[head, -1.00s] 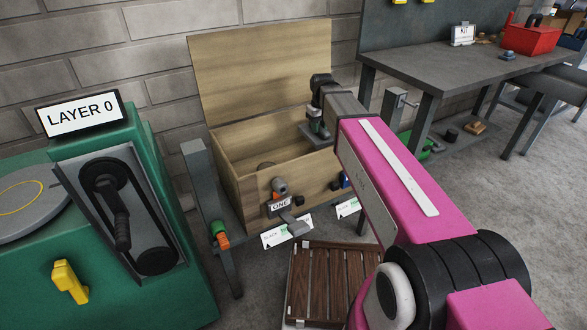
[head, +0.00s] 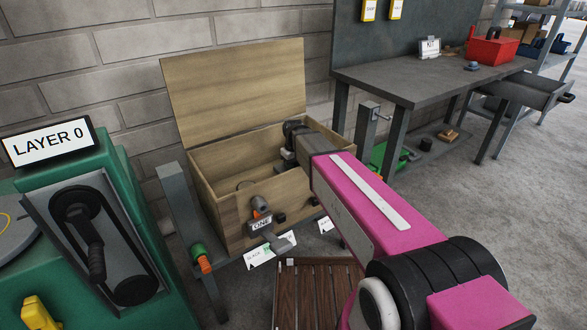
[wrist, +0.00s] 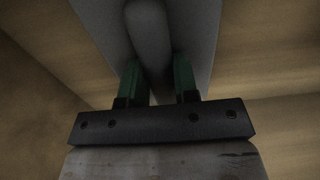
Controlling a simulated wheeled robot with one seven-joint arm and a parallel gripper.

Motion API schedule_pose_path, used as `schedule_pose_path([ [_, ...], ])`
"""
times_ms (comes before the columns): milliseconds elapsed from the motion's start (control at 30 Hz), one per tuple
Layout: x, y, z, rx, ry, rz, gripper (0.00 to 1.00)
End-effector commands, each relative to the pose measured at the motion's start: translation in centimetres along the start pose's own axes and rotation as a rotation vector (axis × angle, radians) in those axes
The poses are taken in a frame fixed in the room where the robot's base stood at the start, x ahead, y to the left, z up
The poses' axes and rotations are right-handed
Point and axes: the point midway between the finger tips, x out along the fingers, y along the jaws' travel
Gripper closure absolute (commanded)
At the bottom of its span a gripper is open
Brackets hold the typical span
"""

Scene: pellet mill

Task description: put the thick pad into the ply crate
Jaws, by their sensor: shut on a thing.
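The ply crate (head: 222,222) stands against the brick wall in the head view, with its lid (head: 235,82) raised at the back. My gripper (wrist: 156,78) has green fingers shut on a grey piece with a rounded ridge, which I take to be the thick pad (wrist: 148,35). In the wrist view, ply walls show on both sides of the pad. In the head view my arm reaches over the crate's right part and its end is down inside the opening. The fingers and most of the pad are hidden there. I cannot tell whether the pad touches the crate floor.
A green machine (head: 125,190) labelled LAYER 0 stands at the left. A grey post (head: 185,215) is close to the crate's left side. A slatted wooden pallet (head: 315,295) lies in front. A dark workbench (head: 430,78) with a red box (head: 492,47) is at the right.

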Motion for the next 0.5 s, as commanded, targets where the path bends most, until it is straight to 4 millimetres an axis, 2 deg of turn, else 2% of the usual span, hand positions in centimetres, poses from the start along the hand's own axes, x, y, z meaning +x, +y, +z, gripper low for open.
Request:
schedule_pose_path([
  [67,0.58,0.01,-0.02,0.000,0.000,0.000,0.95],
  [400,0.84,0.00,0.00,0.000,0.000,0.000,0.95],
  [433,0.87,0.00,0.00,0.000,0.000,0.000,0.69],
  [500,0.83,0.00,0.00,0.000,0.000,0.000,0.47],
])
